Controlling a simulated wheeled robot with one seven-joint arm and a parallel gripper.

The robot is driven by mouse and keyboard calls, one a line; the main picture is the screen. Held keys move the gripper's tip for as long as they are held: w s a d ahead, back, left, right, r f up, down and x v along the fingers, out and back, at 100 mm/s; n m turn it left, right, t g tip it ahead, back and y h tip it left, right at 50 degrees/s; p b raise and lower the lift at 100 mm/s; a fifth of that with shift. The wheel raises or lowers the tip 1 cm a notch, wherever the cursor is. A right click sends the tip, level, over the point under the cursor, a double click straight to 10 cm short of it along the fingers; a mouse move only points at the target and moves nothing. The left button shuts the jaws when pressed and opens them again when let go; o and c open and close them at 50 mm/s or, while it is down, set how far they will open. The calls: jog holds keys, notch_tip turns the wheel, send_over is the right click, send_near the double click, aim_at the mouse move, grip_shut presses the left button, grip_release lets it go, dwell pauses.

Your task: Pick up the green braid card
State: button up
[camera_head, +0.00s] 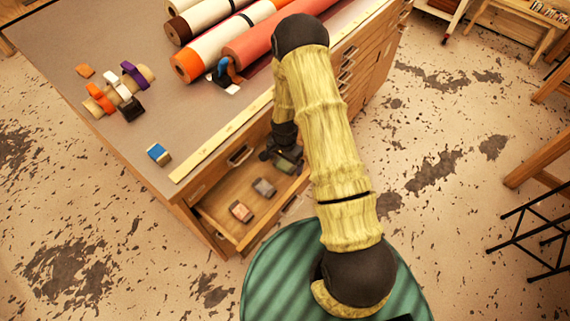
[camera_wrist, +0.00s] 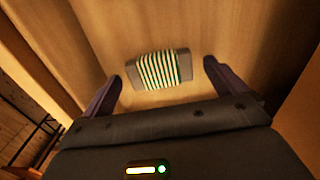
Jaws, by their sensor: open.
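The green braid card (camera_wrist: 162,69) lies flat on the drawer's wooden floor in the wrist view. It is a grey card wound with green and cream striped braid. My gripper (camera_wrist: 163,72) is open, with one dark finger to the left and one to the right of the card. Neither finger appears to touch it. In the head view my gripper (camera_head: 281,157) is down inside the open drawer (camera_head: 222,207) and mostly covers what lies beneath it.
Two other cards, one reddish (camera_head: 241,211) and one grey (camera_head: 264,187), lie in the drawer's nearer part. Drawer walls stand close around my gripper. On the cabinet top are long rolls (camera_head: 215,50), several small spools (camera_head: 127,75) and a blue-wrapped piece (camera_head: 158,152).

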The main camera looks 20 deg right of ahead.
aim_at(285, 164)
jog(key=shift+f, duration=0.2)
dwell(0.4)
jog(key=c, duration=1.1)
jog(key=shift+o, duration=0.2)
jog(key=shift+r, duration=0.1)
notch_tip(285, 164, up, 10)
jog(key=b, duration=0.1)
